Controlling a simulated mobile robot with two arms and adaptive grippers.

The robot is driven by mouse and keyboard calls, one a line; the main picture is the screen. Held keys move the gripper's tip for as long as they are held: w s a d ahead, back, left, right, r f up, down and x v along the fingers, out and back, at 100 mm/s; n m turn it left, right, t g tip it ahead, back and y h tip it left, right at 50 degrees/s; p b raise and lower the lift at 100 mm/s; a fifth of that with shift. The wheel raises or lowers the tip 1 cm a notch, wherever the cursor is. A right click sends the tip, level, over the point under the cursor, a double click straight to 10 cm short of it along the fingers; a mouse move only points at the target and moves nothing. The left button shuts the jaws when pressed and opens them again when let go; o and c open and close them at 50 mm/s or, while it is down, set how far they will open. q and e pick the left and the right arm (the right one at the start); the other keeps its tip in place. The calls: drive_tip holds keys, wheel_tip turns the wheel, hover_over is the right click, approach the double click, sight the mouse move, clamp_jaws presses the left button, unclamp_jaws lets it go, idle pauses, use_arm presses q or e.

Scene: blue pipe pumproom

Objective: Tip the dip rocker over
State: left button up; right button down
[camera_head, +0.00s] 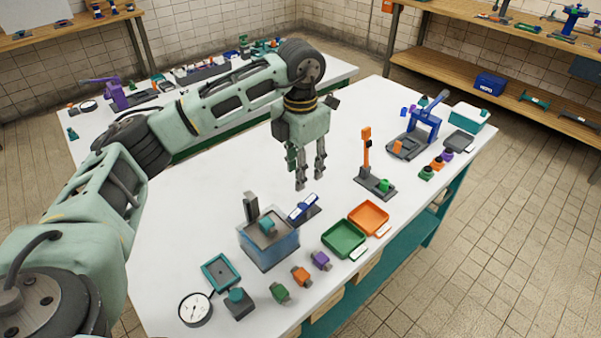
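A small tilted blue-and-white piece on a dark grey base, which looks like the dip rocker (303,208), stands on the white worktable (215,215). It is directly right of a clear blue tank (268,249) with a teal block and a grey upright post. My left gripper (306,178) hangs fingers down above the table, behind the rocker in the picture. Its fingers are apart with nothing between them, and it does not appear to touch anything. My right gripper is out of view.
A green tray (344,239) and an orange tray (368,217) lie right of the rocker. An orange-topped post (365,155) and a blue press (424,121) stand farther right. Small coloured blocks, a teal tray (221,272) and a round gauge (195,309) lie near the front.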

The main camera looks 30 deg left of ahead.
use_arm(q)
drive_tip(key=t+h+p, duration=0.1)
drive_tip(key=t+p, duration=0.2)
drive_tip(key=p, duration=0.4)
approach(309, 201)
drive_tip(key=shift+t, duration=0.6)
drive_tip(key=p+x, duration=0.1)
drive_tip(key=x, duration=0.4)
drive_tip(key=s+p+x, duration=0.1)
drive_tip(key=x, duration=0.2)
drive_tip(key=shift+w+f+p, duration=0.1)
drive_tip(key=shift+f+p, duration=0.25)
drive_tip(key=shift+f, duration=0.05)
drive_tip(key=shift+c, duration=0.2)
clamp_jaws()
